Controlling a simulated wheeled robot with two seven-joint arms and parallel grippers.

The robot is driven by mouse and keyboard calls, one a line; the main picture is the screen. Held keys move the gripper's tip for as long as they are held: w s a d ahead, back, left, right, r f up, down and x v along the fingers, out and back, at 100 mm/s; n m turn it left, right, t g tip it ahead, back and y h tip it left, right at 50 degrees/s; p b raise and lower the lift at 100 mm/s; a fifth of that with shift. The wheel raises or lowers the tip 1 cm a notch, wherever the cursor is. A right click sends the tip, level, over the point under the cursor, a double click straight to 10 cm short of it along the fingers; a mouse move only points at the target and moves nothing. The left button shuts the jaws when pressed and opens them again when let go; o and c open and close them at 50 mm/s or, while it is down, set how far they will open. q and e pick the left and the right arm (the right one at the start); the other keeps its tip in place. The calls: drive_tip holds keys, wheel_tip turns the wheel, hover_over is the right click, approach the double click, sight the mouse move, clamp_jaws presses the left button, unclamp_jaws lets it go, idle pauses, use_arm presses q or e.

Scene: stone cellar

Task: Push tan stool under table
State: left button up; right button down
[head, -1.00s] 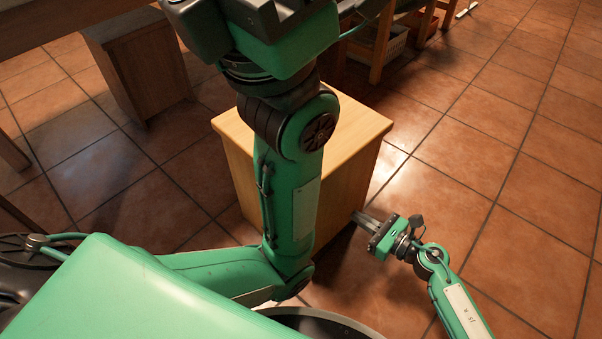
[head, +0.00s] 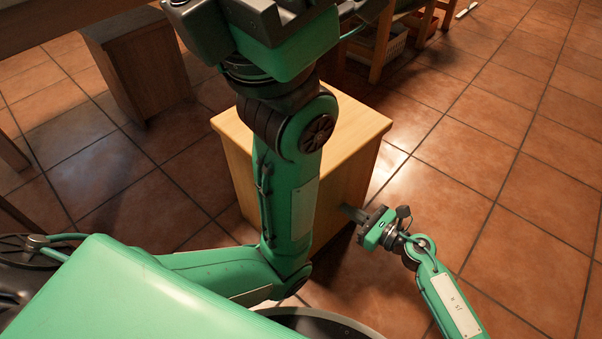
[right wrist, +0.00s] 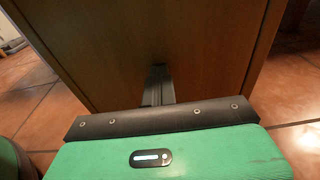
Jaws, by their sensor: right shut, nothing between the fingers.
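The tan stool (head: 352,134) is a box-shaped wooden block standing upright on the floor in the middle of the head view, partly hidden behind my own arm and body. My right gripper (head: 350,212) is shut and empty, low at the stool's near right side. In the right wrist view the shut fingers (right wrist: 158,82) point at the stool's brown side panel (right wrist: 205,50); they are at or very close to it, and I cannot tell if they touch. A brown wooden table edge (head: 60,24) crosses the upper left.
A darker wooden block-shaped stool (head: 150,75) stands at the upper left, by the table edge. Wooden legs and a light crate (head: 393,42) are at the top, beyond the stool. The tiled floor (head: 500,150) on the right is clear.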

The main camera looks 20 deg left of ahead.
drive_tip(key=shift+w+a, duration=0.1)
drive_tip(key=shift+a, duration=0.5)
drive_tip(key=shift+r+b+x, duration=0.15)
drive_tip(key=shift+b+x, duration=0.1)
drive_tip(key=shift+x, duration=0.9)
drive_tip(key=shift+r+b+x, duration=0.1)
drive_tip(key=shift+b+x, duration=0.1)
drive_tip(key=shift+x, duration=0.95)
drive_tip(key=shift+a+r, duration=0.1)
drive_tip(key=shift+a, duration=0.15)
drive_tip(key=shift+r+b+x, duration=0.1)
drive_tip(key=shift+b+x, duration=0.15)
drive_tip(key=shift+x, duration=0.75)
drive_tip(key=shift+r+b+x, duration=0.15)
drive_tip(key=shift+b+x, duration=0.1)
drive_tip(key=shift+x, duration=0.75)
